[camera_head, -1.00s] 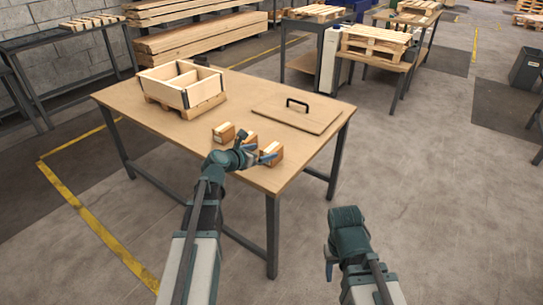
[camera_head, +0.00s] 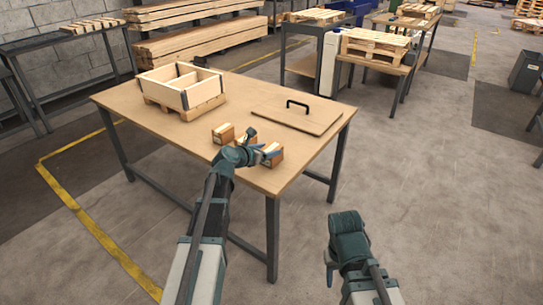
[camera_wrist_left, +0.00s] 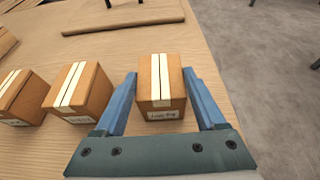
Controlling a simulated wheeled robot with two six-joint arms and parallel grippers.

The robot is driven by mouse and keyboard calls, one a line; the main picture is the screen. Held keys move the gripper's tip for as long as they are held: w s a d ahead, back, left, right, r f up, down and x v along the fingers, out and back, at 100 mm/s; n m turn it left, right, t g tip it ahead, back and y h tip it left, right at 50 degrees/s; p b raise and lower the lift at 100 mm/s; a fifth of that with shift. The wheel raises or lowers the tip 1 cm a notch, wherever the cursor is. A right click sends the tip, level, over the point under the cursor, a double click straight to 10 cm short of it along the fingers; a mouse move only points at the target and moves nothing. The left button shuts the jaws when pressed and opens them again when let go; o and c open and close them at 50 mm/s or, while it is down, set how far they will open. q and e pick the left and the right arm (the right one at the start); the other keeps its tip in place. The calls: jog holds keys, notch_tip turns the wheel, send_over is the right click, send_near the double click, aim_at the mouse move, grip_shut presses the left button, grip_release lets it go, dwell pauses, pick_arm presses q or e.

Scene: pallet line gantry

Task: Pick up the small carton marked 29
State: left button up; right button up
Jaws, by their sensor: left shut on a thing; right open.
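Three small brown cartons with pale tape stand in a row on the table: a left one (camera_head: 222,134), a middle one (camera_wrist_left: 78,88) and a right one (camera_head: 274,151). My left gripper (camera_head: 262,146) is shut on the right carton. In the left wrist view that carton (camera_wrist_left: 162,84) sits between the two blue fingers, its label facing me but too blurred to read surely. It appears to rest on the table. The gripper partly hides the middle carton in the head view. My right gripper (camera_head: 331,268) is open, low beyond the table's right front corner.
A divided wooden crate (camera_head: 178,92) stands on a small pallet at the table's back left. A flat board with a black handle (camera_head: 297,104) lies at the right of the wooden table (camera_head: 170,130).

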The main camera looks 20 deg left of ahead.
pick_arm(q)
grip_shut()
jog(key=shift+r+p, duration=0.85)
jog(key=shift+p, duration=0.05)
jog(key=shift+s+a+r+p, duration=0.1)
jog(key=shift+s+r+p, duration=0.1)
jog(key=shift+r+p, duration=0.35)
jog(key=shift+s+a+r+p, duration=0.1)
jog(key=shift+s+r+p, duration=0.1)
jog(key=shift+r+p, duration=0.35)
jog(key=s+a+r+p, duration=0.1)
jog(key=s+a, duration=0.6)
jog(key=s, duration=0.6)
jog(key=shift+s, duration=0.2)
